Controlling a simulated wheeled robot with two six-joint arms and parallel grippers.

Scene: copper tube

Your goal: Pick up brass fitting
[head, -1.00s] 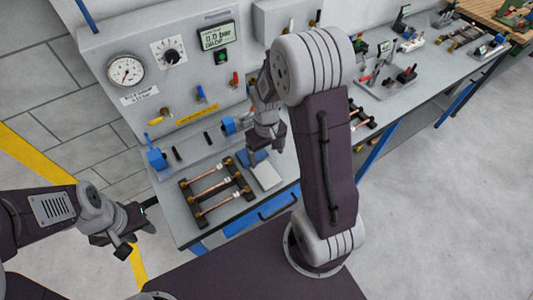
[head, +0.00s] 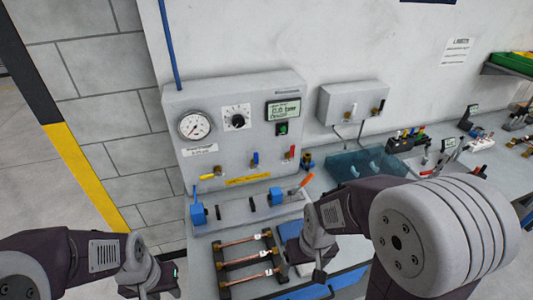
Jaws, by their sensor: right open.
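Brass-coloured fittings show at the ends of the copper tubes (head: 240,257) in the dark rack on the bench. Another small brass-coloured piece (head: 307,161) stands behind the test fixture, beside the gauge panel. I cannot tell which is the fitting named in the task. My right gripper (head: 318,276) is open, just right of the tube rack, with its jaws pointing down. It appears empty. My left gripper (head: 160,290) is low at the left, in front of the bench's left end and apart from the rack. Its jaws are too small and partly cut off to read.
The gauge panel (head: 235,120) stands at the back of the bench. A fixture with blue clamps (head: 199,215) and an orange handle (head: 306,180) lies before it. A translucent blue tray (head: 362,166) is behind my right arm. More equipment fills the bench to the right.

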